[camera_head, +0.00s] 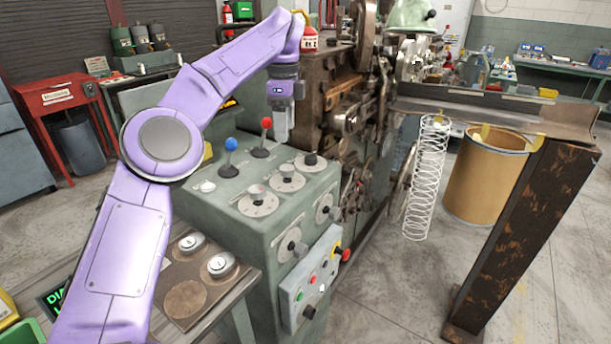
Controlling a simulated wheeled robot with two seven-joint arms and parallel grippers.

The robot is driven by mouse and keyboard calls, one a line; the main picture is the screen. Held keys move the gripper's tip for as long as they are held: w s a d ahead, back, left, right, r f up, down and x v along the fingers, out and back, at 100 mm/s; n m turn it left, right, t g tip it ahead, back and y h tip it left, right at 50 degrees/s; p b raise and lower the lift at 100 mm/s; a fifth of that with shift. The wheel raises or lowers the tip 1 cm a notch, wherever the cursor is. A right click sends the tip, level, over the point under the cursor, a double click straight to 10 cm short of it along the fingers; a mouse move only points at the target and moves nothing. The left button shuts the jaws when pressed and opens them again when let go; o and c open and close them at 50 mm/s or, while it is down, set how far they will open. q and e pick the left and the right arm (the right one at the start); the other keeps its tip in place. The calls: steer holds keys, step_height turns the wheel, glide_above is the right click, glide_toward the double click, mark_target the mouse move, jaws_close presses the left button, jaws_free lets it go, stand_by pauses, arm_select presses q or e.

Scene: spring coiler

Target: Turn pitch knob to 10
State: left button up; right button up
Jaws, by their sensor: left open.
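A green control cabinet (225,225) stands in the centre of the head view. Its top bears several round dial knobs, among them a near one (258,200), a middle one (286,178) and a far dark one (311,161). More dial knobs sit on its side face, at a lower one (291,246) and an upper one (326,208). Labels are too small to read, so I cannot tell which is the pitch knob or its setting. My left gripper (281,136) hangs pointing down above the far part of the cabinet top, apart from the knobs. My right gripper is out of view.
A blue-ball lever (230,146) and a red-ball lever (265,125) stand up near my left gripper. The brown coiling machine (330,95) rises behind it. A button box (312,280) juts from the cabinet's side. A spring (426,180) hangs at the right.

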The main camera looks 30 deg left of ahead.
mark_target(287, 167)
arm_select(q)
step_height(287, 167, down, 10)
steer(key=b, duration=0.2)
steer(key=shift+f+b, duration=0.1)
steer(key=shift+b, duration=0.3)
steer(key=c, duration=1.1)
